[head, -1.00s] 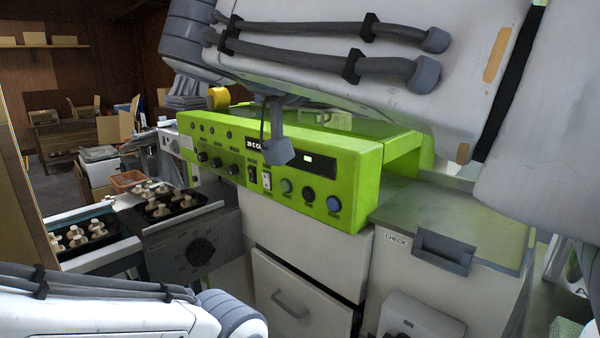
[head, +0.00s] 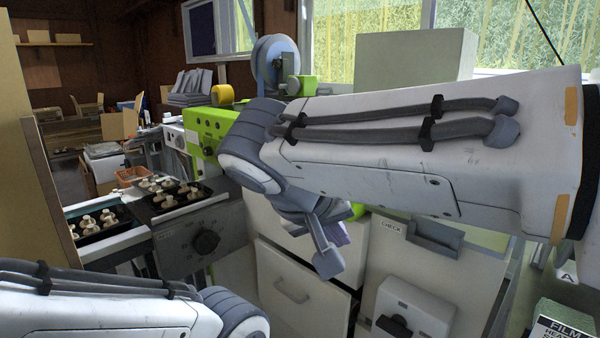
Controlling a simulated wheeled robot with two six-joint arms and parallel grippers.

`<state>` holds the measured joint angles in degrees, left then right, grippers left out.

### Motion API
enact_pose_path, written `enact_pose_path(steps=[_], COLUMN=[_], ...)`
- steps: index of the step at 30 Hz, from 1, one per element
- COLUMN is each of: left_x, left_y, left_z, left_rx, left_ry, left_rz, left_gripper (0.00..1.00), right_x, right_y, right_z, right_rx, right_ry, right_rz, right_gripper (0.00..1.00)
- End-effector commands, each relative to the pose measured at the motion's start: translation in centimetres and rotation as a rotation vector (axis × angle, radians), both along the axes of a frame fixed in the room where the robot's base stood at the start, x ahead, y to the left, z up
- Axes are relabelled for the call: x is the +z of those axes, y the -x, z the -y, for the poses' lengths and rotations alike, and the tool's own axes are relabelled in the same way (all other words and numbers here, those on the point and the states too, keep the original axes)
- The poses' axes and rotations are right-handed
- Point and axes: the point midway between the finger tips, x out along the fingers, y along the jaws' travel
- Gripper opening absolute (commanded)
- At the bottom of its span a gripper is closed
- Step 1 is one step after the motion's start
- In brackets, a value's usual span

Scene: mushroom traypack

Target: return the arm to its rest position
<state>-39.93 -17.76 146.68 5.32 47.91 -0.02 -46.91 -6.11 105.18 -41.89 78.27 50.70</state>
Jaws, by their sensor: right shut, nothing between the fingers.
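My right arm (head: 390,155) reaches in from the right across the picture, in front of the green wrapping machine (head: 205,128). My right gripper (head: 327,258) hangs below its wrist, shut and empty, in front of the white cabinet. It looks apart from the trays. My left arm (head: 100,305) lies along the bottom left; its gripper is out of the picture. Black trays of pale mushrooms stand at the left: one (head: 103,237) nearer the left edge, another (head: 187,205) beside the dial unit. The right arm hides most of the green machine.
A grey unit with a black dial (head: 205,242) stands left of the white drawer (head: 300,295). A lidded cabinet marked CHECK (head: 425,265) is below the right arm. A tan panel (head: 25,170) rises at the left edge. A film box (head: 560,328) sits bottom right.

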Motion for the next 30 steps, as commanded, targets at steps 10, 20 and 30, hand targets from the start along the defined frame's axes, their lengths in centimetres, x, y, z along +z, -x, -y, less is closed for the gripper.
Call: enact_pose_path(steps=[10, 20, 30], left_x=[0.0, 3.3, 12.3], left_y=[0.0, 0.0, 0.0], left_z=[0.0, 0.0, 0.0], left_rx=[0.000, 0.000, 0.000], left_ry=[0.000, 0.000, 0.000], left_rz=[0.000, 0.000, 0.000], left_gripper=[0.50, 0.50, 0.50], right_x=[-15.8, -17.3, -8.3], right_y=[12.3, 18.2, 18.1], right_z=[-0.6, -0.9, -0.9], right_rx=[0.431, 0.574, 0.572], right_ry=[-0.177, -0.330, -0.327], right_rz=[-0.549, -0.663, -0.665], right_gripper=[0.00, 0.00, 0.00])
